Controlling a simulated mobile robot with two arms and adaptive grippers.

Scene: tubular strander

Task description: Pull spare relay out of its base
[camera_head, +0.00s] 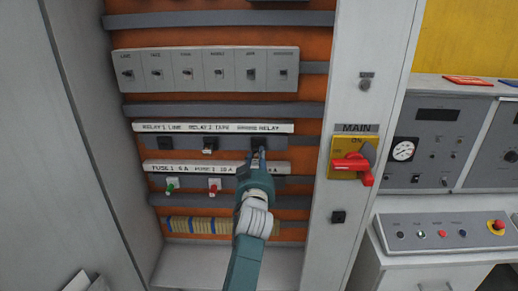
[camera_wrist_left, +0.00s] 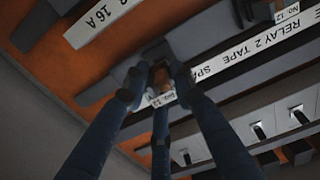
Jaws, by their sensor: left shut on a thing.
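My left gripper (camera_head: 258,152) reaches up from below to the right-hand position of the relay row, under the words SPARE RELAY. In the left wrist view its fingers (camera_wrist_left: 156,84) are shut on the spare relay (camera_wrist_left: 160,82), a small block with orange on it and a white tag. The fingers hide most of the relay and its base, so I cannot tell how deep it sits. Relay 2 (camera_head: 210,145), a dark block with a pale tag, is to the left. Farther left is a dark square at RELAY 1 (camera_head: 165,143). My right gripper is not in view.
A fuse row with a green fuse (camera_head: 171,185) and a red fuse (camera_head: 214,187) lies below. Grey breakers (camera_head: 208,70) are above. The red main switch (camera_head: 353,164) is on the cabinet's right post. A control desk (camera_head: 445,235) stands farther right.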

